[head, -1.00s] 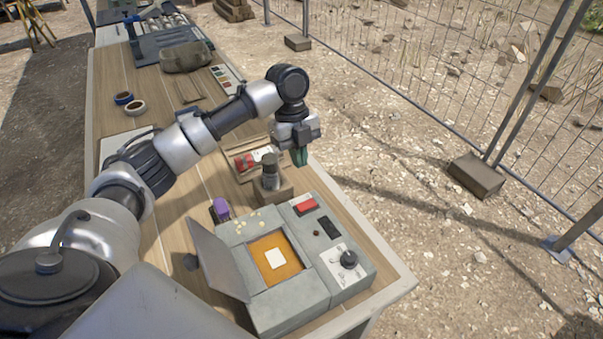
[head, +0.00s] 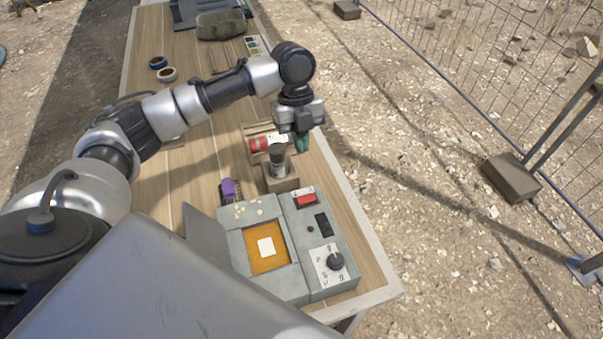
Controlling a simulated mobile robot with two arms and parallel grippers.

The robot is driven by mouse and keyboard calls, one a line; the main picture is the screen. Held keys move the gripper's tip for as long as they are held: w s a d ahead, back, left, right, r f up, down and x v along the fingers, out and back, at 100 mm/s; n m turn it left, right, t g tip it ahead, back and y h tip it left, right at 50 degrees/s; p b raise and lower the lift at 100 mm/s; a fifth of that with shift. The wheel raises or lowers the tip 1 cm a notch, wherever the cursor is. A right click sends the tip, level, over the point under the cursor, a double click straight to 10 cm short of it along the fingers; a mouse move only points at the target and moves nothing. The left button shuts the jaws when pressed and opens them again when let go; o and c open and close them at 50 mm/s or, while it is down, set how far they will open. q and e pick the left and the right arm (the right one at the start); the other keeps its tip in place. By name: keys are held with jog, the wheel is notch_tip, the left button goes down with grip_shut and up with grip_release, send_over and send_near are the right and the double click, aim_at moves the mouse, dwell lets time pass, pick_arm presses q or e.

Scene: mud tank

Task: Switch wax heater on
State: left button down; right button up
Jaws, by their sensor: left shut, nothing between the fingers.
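The wax heater (head: 237,232) is a grey box near the front right end of the wooden table. Its lid stands open on the left, and orange wax with a pale square piece on it shows in the well. Its control panel (head: 341,290) carries a red rocker switch (head: 307,199), a dark display, a small indicator and a black dial (head: 335,261). My left gripper (head: 302,146) points down, shut and empty, beyond the heater's far end and above the table's right edge. It is apart from the switch. My right gripper is not in view.
A dark-topped jar (head: 277,165) in a wooden block stands between the heater and my gripper. A tray with a red roll (head: 259,144) lies behind it. A purple brush (head: 229,188) is by the lid. Tape rolls (head: 167,74) lie farther back.

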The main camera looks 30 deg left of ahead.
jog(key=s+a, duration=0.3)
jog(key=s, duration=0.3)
pick_arm(q)
jog(key=p, duration=0.2)
send_over(302, 200)
jog(key=a, duration=0.1)
notch_tip(302, 200, down, 7)
jog(key=f+p, duration=0.1)
jog(key=f, duration=0.4)
jog(key=shift+w+d+f+p, duration=0.1)
jog(key=shift+w+d+p, duration=0.1)
jog(key=shift+p, duration=0.15)
jog(key=shift+f, duration=0.65)
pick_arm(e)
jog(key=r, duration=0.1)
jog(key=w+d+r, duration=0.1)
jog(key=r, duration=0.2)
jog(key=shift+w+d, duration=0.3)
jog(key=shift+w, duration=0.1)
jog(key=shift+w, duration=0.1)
